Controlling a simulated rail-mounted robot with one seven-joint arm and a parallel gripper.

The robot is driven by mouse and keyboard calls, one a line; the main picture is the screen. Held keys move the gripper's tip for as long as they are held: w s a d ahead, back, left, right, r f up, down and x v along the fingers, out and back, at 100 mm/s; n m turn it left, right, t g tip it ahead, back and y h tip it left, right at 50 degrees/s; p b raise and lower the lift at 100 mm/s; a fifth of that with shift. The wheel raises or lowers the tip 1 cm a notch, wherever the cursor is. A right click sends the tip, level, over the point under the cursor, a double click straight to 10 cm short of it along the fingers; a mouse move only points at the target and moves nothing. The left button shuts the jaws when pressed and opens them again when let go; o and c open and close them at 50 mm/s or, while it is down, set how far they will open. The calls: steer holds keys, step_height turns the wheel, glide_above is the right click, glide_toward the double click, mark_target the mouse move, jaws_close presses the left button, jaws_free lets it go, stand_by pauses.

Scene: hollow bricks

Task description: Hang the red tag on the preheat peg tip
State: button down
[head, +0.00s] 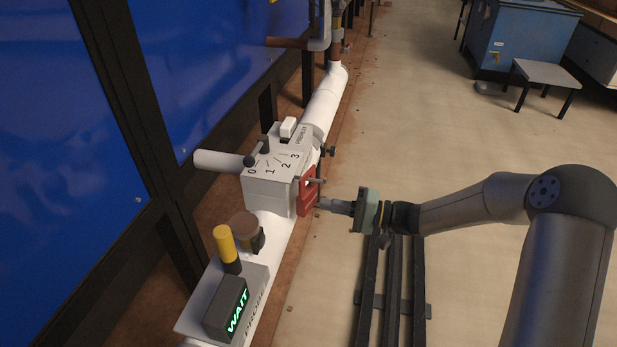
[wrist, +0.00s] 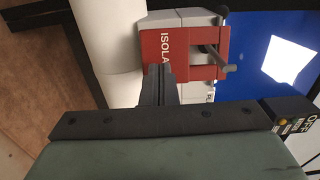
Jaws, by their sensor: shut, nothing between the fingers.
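The red tag (head: 308,196) is upright against the right side of the white valve box (head: 268,190), which has a 0 to 3 scale and a PREHEAT label. In the wrist view the red tag (wrist: 180,55) shows the letters ISOLA, the rest cut off. A grey peg (wrist: 222,60) sticks out through the tag's opening, so the tag appears to sit around it. The peg (head: 317,181) also shows in the head view. My gripper (head: 324,204) is shut and empty, its fingertips (wrist: 157,80) close to the tag's lower part; I cannot tell if they touch it.
A white pipe (head: 323,100) runs past the box, with a dark knob (head: 329,151) beside it. A display reading WAIT (head: 230,310) and a yellow-topped post (head: 226,245) stand nearer. Blue panels (head: 60,170) line the left. Floor on the right is mostly open.

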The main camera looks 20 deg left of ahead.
steer(key=w+d, duration=0.1)
steer(key=d, duration=0.5)
steer(key=shift+d, duration=0.4)
stand_by(0.3)
stand_by(0.4)
steer(key=s+d+r+n+g+h+p, duration=0.1)
steer(key=s+d+r+h+p, duration=0.3)
steer(key=r+p, duration=0.3)
steer(key=s+d+r+g+h+p, duration=0.1)
steer(key=s+r+h+p, duration=0.2)
steer(key=s+r+p, duration=0.4)
steer(key=s+d+r+m+t+h+p, duration=0.1)
steer(key=s+d+r+t+h+p, duration=0.1)
steer(key=d+r+p, duration=0.4)
steer(key=s+d+r+t+h+p, duration=0.1)
steer(key=s+d+r+h+p, duration=0.4)
steer(key=r, duration=0.5)
steer(key=s+d+r+m+t+h+p, duration=0.1)
steer(key=s+d+r+t+h+p, duration=0.1)
steer(key=s+d+r+p, duration=0.4)
steer(key=d+r+h+p, duration=0.1)
steer(key=d+r+p, duration=0.1)
steer(key=d+p, duration=0.1)
steer(key=shift+s+d+r+m+t+h+p, duration=0.15)
steer(key=shift+s+r+m+t+h+p, duration=0.15)
steer(key=shift+r+p, duration=0.1)
steer(key=shift+w, duration=0.1)
